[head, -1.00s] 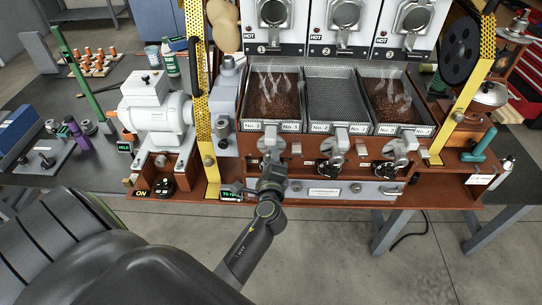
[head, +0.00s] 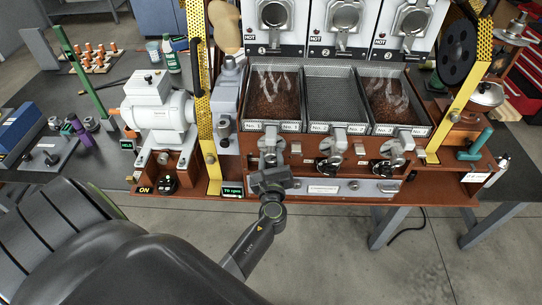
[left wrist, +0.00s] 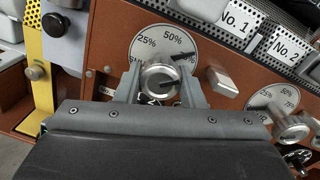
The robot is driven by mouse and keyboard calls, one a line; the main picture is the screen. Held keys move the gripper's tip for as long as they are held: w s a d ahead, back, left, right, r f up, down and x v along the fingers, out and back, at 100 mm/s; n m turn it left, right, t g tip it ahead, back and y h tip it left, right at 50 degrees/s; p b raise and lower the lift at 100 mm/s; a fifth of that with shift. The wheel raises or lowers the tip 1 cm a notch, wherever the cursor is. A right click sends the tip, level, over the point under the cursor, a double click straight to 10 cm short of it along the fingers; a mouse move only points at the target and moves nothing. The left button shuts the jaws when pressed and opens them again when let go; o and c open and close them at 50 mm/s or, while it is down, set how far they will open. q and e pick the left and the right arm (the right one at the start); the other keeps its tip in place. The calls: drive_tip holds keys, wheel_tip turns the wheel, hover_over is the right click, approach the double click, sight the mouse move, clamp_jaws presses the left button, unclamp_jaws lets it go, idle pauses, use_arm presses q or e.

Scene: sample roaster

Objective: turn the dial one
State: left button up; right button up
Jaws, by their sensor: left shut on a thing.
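Dial one (head: 270,142) is a round pale plate with a metal knob, on the brown front panel below tray No. 1. In the left wrist view its plate (left wrist: 146,44) shows 25% and 50% marks, and a dark pointer reaches up and right of the knob (left wrist: 163,77). My left gripper (head: 269,167) is at this dial from the front. In the left wrist view its two fingers (left wrist: 160,90) stand on either side of the knob and are shut on it. The gripper hides the lower part of the plate. My right gripper is not in view.
Two similar dials (head: 331,144) sit to the right along the panel. Trays of steaming beans (head: 281,90) lie above, with an empty mesh tray between them. A yellow post (head: 213,172) stands close left of my gripper. The floor in front is clear.

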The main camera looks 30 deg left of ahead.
use_arm(q)
drive_tip(key=shift+m, duration=0.6)
drive_tip(key=o, duration=1)
drive_tip(key=shift+f, duration=0.1)
